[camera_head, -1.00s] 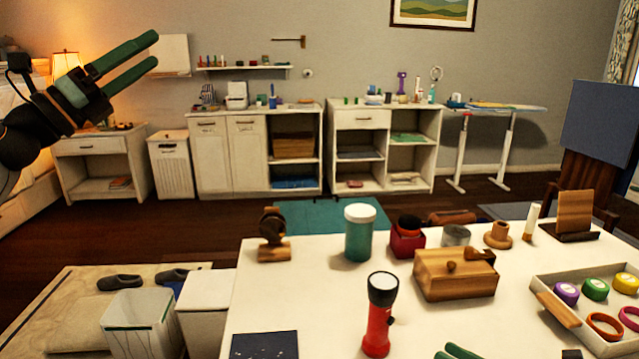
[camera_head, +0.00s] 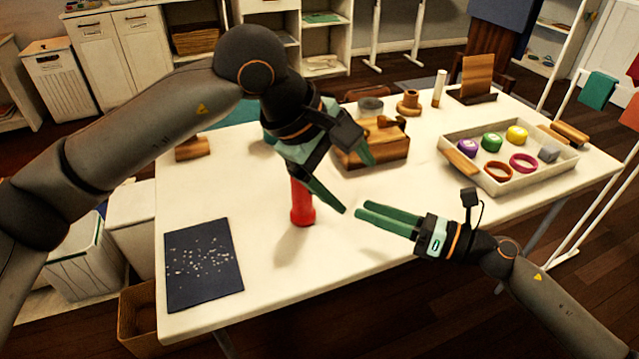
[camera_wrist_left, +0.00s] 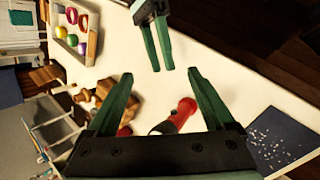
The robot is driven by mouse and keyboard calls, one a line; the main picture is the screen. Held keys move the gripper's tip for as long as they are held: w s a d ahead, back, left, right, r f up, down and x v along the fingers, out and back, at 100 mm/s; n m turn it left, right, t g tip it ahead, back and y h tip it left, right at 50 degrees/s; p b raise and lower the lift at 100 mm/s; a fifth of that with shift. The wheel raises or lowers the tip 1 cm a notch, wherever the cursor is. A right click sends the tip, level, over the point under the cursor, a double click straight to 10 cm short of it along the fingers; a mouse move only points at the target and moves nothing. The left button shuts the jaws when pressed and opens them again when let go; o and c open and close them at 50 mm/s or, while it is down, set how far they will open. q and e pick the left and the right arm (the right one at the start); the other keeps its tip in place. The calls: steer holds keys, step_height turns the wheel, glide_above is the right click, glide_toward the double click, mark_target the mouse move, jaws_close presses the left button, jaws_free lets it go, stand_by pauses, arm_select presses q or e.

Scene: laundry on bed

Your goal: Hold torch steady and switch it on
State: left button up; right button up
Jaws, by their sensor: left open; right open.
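The red torch (camera_head: 302,205) stands upright on the white table, its upper part hidden behind my left gripper in the head view. No grip on the torch shows.
A tray (camera_head: 514,188) with coloured rolls and rings lies at the right. A wooden box (camera_head: 375,158) stands behind my left gripper. A dark sheet with pale specks (camera_head: 203,264) lies at the left front. The table between sheet and torch is clear.

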mark_target(302, 197)
arm_select(q)
step_height(302, 197, down, 5)
steer(key=m+t+y, duration=0.2)
steer(key=t+y, duration=0.1)
steer(key=y, duration=0.2)
steer(key=w+a+f+m+t+y, duration=0.1)
steer(key=w+a+t+y, duration=0.1)
steer(key=w, duration=0.2)
steer(key=w+a+f+m+t+y, duration=0.1)
steer(key=w+a+f+t+y, duration=0.1)
steer(key=w, duration=0.3)
steer(key=w+a+f+t+y, duration=0.1)
steer(key=w+a+f+t, duration=0.1)
steer(key=w, duration=0.3)
steer(key=shift+w+a+f+m+t+y, duration=0.1)
steer(key=shift+a+f+m+t+y, duration=0.1)
steer(key=shift+a+t, duration=0.2)
steer(key=shift+w+a+f+m+t+y, duration=0.1)
steer(key=shift+a+m+t+y, duration=0.15)
steer(key=shift+a, duration=0.2)
steer(key=shift+r, duration=0.1)
jaws_close()
arm_select(e)
jaws_close()
stand_by(0.8)
